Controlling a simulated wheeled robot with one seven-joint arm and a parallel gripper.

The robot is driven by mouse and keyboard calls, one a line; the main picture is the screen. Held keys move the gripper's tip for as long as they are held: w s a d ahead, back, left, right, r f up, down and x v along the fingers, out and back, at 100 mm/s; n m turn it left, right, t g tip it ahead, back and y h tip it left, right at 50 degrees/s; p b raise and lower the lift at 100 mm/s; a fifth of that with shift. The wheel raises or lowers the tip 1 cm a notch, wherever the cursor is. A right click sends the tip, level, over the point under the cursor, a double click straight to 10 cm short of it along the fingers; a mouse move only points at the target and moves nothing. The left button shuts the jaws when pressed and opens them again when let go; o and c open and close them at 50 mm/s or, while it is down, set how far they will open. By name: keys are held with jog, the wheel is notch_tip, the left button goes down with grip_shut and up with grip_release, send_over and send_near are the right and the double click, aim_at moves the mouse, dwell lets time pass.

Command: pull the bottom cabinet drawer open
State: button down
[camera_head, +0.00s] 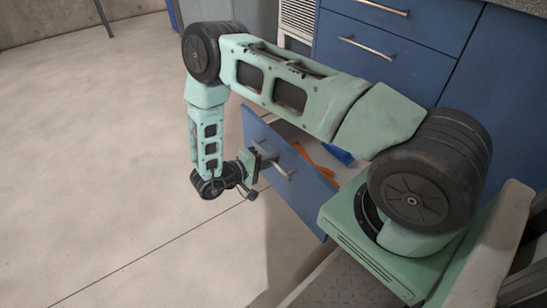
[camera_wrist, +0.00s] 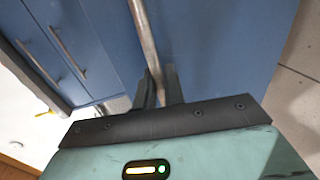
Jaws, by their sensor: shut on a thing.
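The bottom cabinet drawer (camera_head: 262,137) has a blue front and stands pulled out from the blue cabinet, with its inside partly visible from above. My gripper (camera_head: 266,165) is at the outer face of this drawer front, at its metal bar handle (camera_head: 287,174). In the wrist view, my gripper (camera_wrist: 160,88) has its two dark fingers shut on the bar handle (camera_wrist: 144,35). The blue drawer front (camera_wrist: 215,45) fills the middle of that view. My arm hides part of the drawer and the cabinet behind it.
Closed upper drawers (camera_head: 385,62) with bar handles are above. An orange item (camera_head: 312,158) and a blue item (camera_head: 339,154) lie inside the open drawer. A white vented unit (camera_head: 298,18) stands left of the cabinet. The concrete floor (camera_head: 90,150) at left is clear.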

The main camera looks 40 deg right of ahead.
jog(key=c, duration=1.6)
grip_release()
jog(key=shift+c, duration=0.2)
jog(key=shift+a, duration=0.1)
jog(key=p+v, duration=0.3)
jog(key=v, duration=1.4)
jog(key=shift+w+p, duration=0.15)
jog(key=shift+p, duration=0.25)
jog(key=shift+a+r, duration=0.1)
jog(key=shift+r, duration=0.05)
